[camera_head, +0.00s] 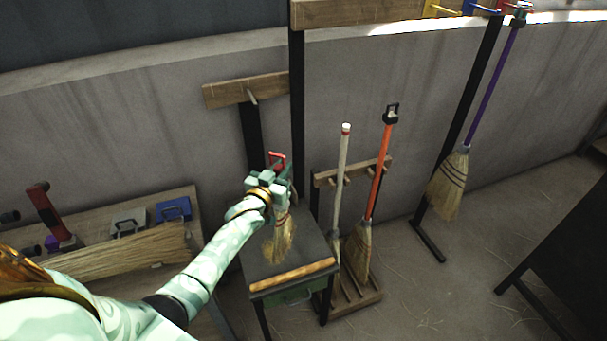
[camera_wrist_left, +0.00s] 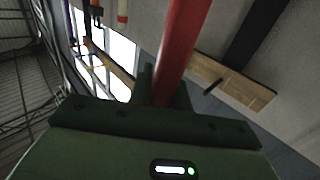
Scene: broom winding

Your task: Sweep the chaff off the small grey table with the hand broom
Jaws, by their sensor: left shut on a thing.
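My left gripper (camera_head: 277,181) is shut on the red handle of the hand broom (camera_head: 283,232). The handle's red end loop sticks up above the gripper, and the straw bristles hang down below it over the small grey table (camera_head: 314,246). In the left wrist view the red handle (camera_wrist_left: 181,48) stands between the jaws of my left gripper (camera_wrist_left: 163,88). Yellowish chaff (camera_head: 267,250) shows on the tabletop beside the bristles, partly hidden by them. I cannot tell whether the bristle tips touch the top. My right gripper is not in view.
A wooden strip (camera_head: 292,278) runs along the table's front edge. A rack (camera_head: 352,172) with two long brooms stands close to its right. A purple-handled broom (camera_head: 450,185) hangs further right. A workbench (camera_head: 120,262) with straw and tools is at left.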

